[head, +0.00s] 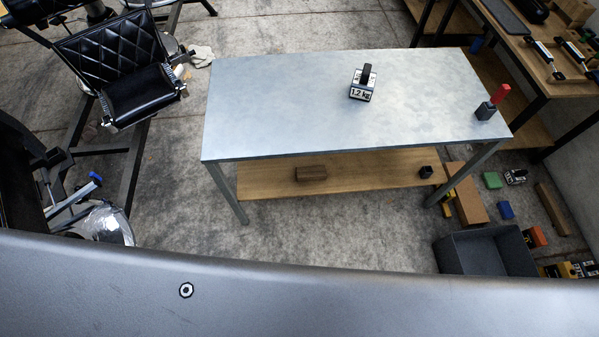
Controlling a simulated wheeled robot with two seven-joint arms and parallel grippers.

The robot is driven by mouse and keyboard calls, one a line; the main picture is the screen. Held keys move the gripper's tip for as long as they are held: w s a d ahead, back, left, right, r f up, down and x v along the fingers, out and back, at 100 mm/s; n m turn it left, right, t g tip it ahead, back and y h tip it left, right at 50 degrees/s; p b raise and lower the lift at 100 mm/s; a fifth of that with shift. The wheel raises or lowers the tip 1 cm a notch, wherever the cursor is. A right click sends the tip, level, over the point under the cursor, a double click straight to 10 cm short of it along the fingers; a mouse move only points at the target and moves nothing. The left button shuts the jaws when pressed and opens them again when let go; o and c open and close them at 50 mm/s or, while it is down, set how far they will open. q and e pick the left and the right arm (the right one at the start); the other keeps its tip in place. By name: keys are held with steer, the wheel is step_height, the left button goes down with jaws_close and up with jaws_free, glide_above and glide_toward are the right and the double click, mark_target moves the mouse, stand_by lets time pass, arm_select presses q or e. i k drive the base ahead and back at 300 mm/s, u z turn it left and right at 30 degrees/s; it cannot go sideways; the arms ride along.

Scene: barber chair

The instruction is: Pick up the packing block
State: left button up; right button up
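No object is plainly marked as the packing block, so I cannot tell which one it is. A brown wooden block (311,173) lies on the lower wooden shelf (370,182) of the metal table (275,105). A small black cube (426,172) sits near the right end of that shelf. A dark grey block (486,111) with a red upright piece stands at the tabletop's right edge. Neither of my grippers is in view.
A black barber chair (108,62) stands at the left. A dark open bin (487,252) sits on the floor at the lower right. Several blocks, including a long brown one (467,194), lie nearby. A workbench (535,65) with tools is at the upper right. Most of the tabletop is clear.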

mark_target(309, 173)
steer(key=z, duration=0.05)
steer(key=k, duration=0.5)
steer(key=z, duration=2.05)
steer(key=i, duration=1.45)
steer(key=u, duration=1.8)
